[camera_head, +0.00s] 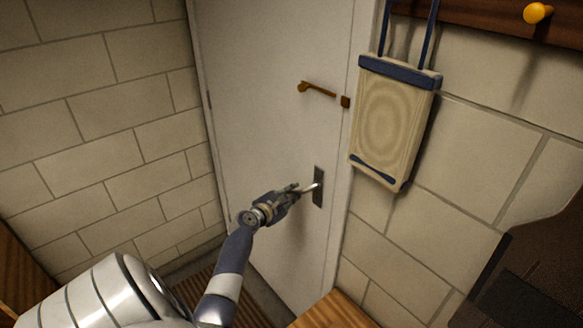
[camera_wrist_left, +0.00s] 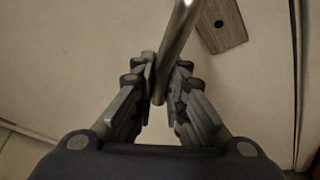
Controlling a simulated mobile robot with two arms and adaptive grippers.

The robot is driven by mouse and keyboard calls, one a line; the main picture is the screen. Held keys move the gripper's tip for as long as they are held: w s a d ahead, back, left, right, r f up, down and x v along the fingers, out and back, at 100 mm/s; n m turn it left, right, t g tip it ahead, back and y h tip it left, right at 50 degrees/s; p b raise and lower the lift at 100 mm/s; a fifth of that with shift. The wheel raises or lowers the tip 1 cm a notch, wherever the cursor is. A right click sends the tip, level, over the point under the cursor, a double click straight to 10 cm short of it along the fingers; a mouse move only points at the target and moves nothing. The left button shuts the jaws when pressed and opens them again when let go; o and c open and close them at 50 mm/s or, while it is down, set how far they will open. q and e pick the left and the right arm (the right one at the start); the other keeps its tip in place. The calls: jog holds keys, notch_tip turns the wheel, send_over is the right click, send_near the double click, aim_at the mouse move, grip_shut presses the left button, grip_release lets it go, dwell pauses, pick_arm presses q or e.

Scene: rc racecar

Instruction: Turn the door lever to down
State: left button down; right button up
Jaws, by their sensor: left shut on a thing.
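The metal door lever (camera_head: 312,186) sticks out from a dark grey plate (camera_head: 318,198) on the pale door (camera_head: 265,130). It points left from the plate, with a slight downward slant in the picture. My left gripper (camera_head: 297,189) is at the lever's free end. In the left wrist view, the lever (camera_wrist_left: 178,38) runs as a round bar between the two fingers of my left gripper (camera_wrist_left: 163,80), which are shut on it. The plate (camera_wrist_left: 222,24) shows at upper right there. My right gripper is not in view.
A brown latch bar (camera_head: 318,88) is on the door above the lever. A yellow knob (camera_head: 537,13) sits on a wooden rail. Wooden surfaces (camera_head: 335,312) lie low in front.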

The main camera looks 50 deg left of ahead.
pick_arm(q)
jog(key=shift+d, duration=0.1)
jog(key=shift+f, duration=0.1)
jog(key=c, duration=1.6)
grip_release()
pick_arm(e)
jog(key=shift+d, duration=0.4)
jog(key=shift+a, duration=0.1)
pick_arm(q)
jog(key=shift+s+d, duration=0.15)
jog(key=shift+s, duration=0.5)
jog(key=v, duration=1)
jog(key=shift+s+r, duration=0.25)
jog(key=shift+r, duration=0.05)
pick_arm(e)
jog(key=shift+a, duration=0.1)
pick_arm(q)
jog(key=shift+d, duration=0.1)
